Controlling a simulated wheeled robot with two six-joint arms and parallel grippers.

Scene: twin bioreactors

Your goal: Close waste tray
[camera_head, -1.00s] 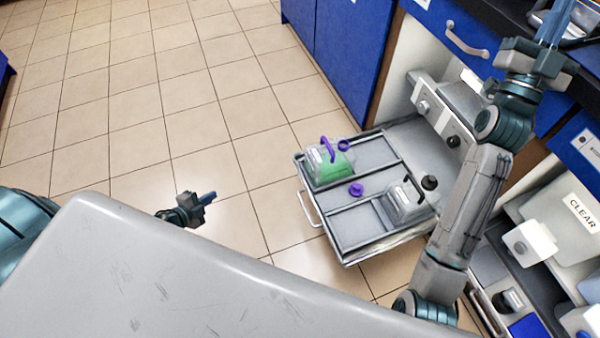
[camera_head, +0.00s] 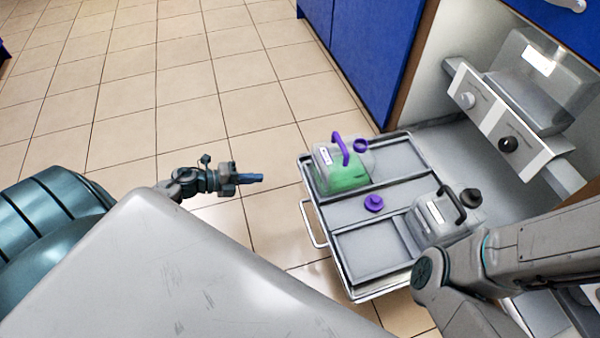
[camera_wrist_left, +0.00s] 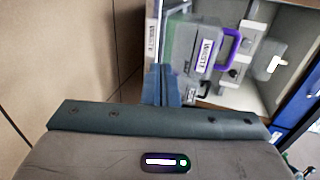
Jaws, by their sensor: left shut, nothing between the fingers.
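The waste tray (camera_head: 340,240) is a grey pull-out tray standing out of the cabinet, with a silver handle (camera_head: 313,224) on its front. It holds a clear jug with green liquid and a purple handle (camera_head: 343,170), a loose purple cap (camera_head: 374,203), and a grey jug with a black handle (camera_head: 440,218). My left gripper (camera_head: 250,179) is shut and empty, in front of the tray and apart from the handle in the head view. In the left wrist view its fingers (camera_wrist_left: 161,85) point toward the tray's side and a jug labelled WASTE (camera_wrist_left: 205,50). My right gripper is out of view.
The open cabinet bay behind the tray has a panel with two knobs (camera_head: 490,120). Blue cabinet doors (camera_head: 370,50) stand beside it. My right arm crosses the lower right. Tiled floor (camera_head: 150,100) left of the tray is clear.

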